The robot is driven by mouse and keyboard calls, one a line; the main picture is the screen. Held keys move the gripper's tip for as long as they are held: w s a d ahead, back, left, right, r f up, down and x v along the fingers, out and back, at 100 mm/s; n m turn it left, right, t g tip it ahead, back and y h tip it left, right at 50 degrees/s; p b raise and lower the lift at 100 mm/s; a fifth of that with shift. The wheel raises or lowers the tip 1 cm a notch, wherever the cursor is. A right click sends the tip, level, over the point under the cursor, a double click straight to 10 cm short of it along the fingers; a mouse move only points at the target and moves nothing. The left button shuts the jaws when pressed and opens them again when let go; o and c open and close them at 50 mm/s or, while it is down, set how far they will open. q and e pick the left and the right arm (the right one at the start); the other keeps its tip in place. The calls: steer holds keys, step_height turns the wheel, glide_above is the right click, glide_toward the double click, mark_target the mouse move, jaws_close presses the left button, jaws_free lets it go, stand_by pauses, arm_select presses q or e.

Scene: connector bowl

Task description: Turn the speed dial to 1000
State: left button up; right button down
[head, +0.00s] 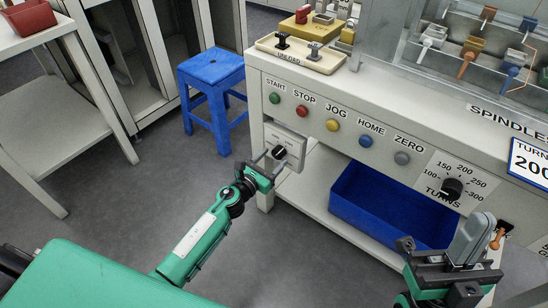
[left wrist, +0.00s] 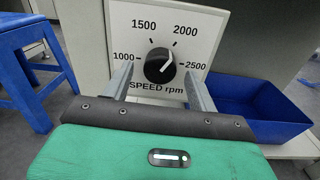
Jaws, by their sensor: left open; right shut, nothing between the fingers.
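The speed dial is a round black knob (left wrist: 160,66) on a white panel marked SPEED rpm, with 1000, 1500, 2000 and 2500 around it. Its white pointer line slants up and right, roughly toward 2000. In the head view the dial (head: 280,152) is a small dark knob on the panel at the bench's left end. My left gripper (head: 268,164) is open in front of the dial. In the left wrist view its fingers (left wrist: 160,88) stand on either side of the knob; contact cannot be told. My right gripper (head: 472,236) is shut and empty at lower right.
A row of buttons, START to ZERO, runs above, and a TURNS dial (head: 452,189) sits to the right. A blue bin (head: 385,208) stands on the shelf below. A blue stool (head: 211,75) stands left of the bench. The floor between is clear.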

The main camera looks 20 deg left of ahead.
arm_select(q)
steer(key=shift+w+d, duration=0.2)
steer(key=shift+w, duration=0.5)
steer(key=shift+c, duration=0.2)
steer(key=c, duration=1)
steer(key=shift+o, duration=0.2)
